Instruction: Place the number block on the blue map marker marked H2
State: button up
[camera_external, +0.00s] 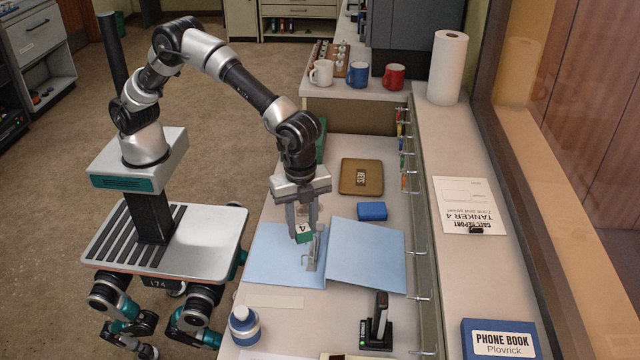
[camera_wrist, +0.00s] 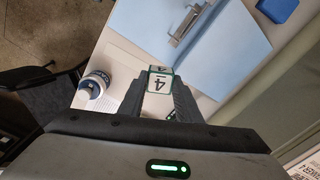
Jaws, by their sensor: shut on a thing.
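My gripper (camera_external: 304,222) points down over the open blue folder on the desk. It is shut on the number block (camera_external: 303,232), a small green-edged white cube marked 4. In the wrist view the number block (camera_wrist: 159,83) sits between the fingertips of my gripper (camera_wrist: 160,90). The block appears held above the desk; its exact height is hard to tell. A flat blue block (camera_external: 371,211) lies right of my gripper, behind the folder; it also shows at the top of the wrist view (camera_wrist: 277,10). I can read no H2 mark in either view.
The open blue folder (camera_external: 366,255) has a metal clip (camera_external: 312,250) at its middle. A brown KEYS tray (camera_external: 361,177) lies behind the blue block. A raised ledge runs along the right.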

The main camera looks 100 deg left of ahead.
aim_at(241, 311)
jog(key=s+d+r+m+p, duration=0.1)
jog(key=s+d+r+m, duration=0.15)
jog(key=s+d, duration=0.5)
jog(key=s+d+r+m+p, duration=0.1)
jog(key=s+d+m, duration=0.25)
jog(key=d, duration=0.65)
jog(key=shift+n, duration=0.4)
jog(key=f, duration=0.6)
jog(key=s+f, duration=0.1)
jog(key=f, duration=0.3)
jog(key=shift+d+f, duration=0.1)
jog(key=shift+d, duration=0.15)
jog(key=shift+f, duration=0.2)
jog(key=o, duration=1)
jog(key=shift+r, duration=0.1)
notch_tip(241, 311, up, 12)
jog(key=shift+r+p, duration=0.15)
jog(key=shift+p, duration=0.15)
